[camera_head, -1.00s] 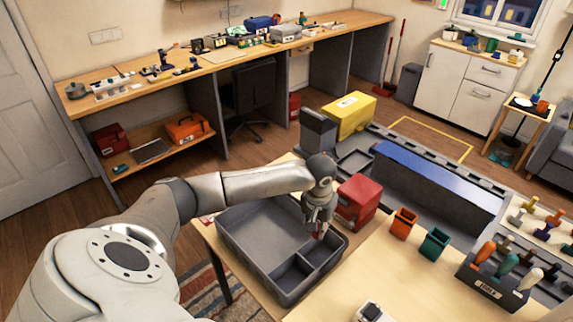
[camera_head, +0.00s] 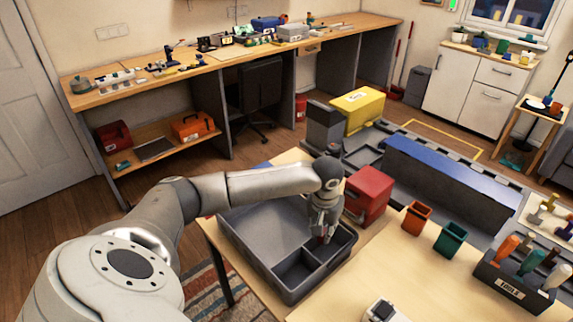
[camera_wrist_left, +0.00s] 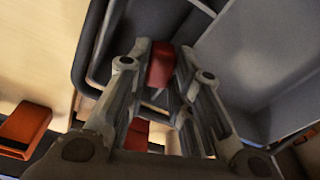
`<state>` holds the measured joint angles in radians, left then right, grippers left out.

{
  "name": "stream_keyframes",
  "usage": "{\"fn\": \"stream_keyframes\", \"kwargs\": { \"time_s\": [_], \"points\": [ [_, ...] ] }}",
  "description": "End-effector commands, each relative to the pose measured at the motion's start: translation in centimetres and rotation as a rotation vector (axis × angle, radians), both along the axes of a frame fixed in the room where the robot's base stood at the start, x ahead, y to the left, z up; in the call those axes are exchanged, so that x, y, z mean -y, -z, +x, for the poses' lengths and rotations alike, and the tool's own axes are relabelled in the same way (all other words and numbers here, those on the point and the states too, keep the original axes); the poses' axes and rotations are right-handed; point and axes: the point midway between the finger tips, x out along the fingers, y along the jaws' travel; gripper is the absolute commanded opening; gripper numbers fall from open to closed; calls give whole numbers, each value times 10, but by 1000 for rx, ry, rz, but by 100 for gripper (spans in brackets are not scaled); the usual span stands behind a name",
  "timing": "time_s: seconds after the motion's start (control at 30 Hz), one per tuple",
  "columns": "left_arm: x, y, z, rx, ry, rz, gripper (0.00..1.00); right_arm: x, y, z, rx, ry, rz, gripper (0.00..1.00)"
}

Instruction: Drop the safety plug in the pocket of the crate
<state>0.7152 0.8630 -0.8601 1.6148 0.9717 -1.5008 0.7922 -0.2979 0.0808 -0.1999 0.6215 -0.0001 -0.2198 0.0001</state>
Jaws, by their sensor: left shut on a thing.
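The grey crate (camera_head: 243,248) stands on the near wooden table, with one large compartment and two small pockets along its front right side. My left gripper (camera_head: 325,236) points down over the crate's right end, at the small pocket (camera_head: 322,254) nearer the red box. It is shut on the red safety plug, which shows between the fingertips in the left wrist view (camera_wrist_left: 161,64). In the head view the plug is mostly hidden by the fingers. I cannot tell whether its lower end is inside the pocket. My right gripper is not in view.
A red box (camera_head: 369,194) stands close behind the crate's right end. An orange cup (camera_head: 416,217) and a green cup (camera_head: 450,238) stand farther right, then a dark tool holder (camera_head: 505,286). Bare tabletop (camera_head: 400,268) lies right of the crate.

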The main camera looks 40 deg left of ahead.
Motion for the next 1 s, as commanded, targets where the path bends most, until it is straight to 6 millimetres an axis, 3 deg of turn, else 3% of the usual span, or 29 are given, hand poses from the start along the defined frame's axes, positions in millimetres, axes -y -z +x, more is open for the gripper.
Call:
{"fn": "stream_keyframes", "kwargs": {
  "time_s": [0.03,0.23,0.6,0.77,1.0],
  "points": [
    [0,0,0,0,0,0,22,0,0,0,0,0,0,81],
    [0,0,0,0,0,0,46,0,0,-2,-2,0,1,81],
    [0,-5,0,1,0,-1,46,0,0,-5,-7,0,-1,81],
    [1,-28,-2,4,1,-1,46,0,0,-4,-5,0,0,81],
    [2,-79,-8,4,1,-1,46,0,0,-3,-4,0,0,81]
  ]
}}
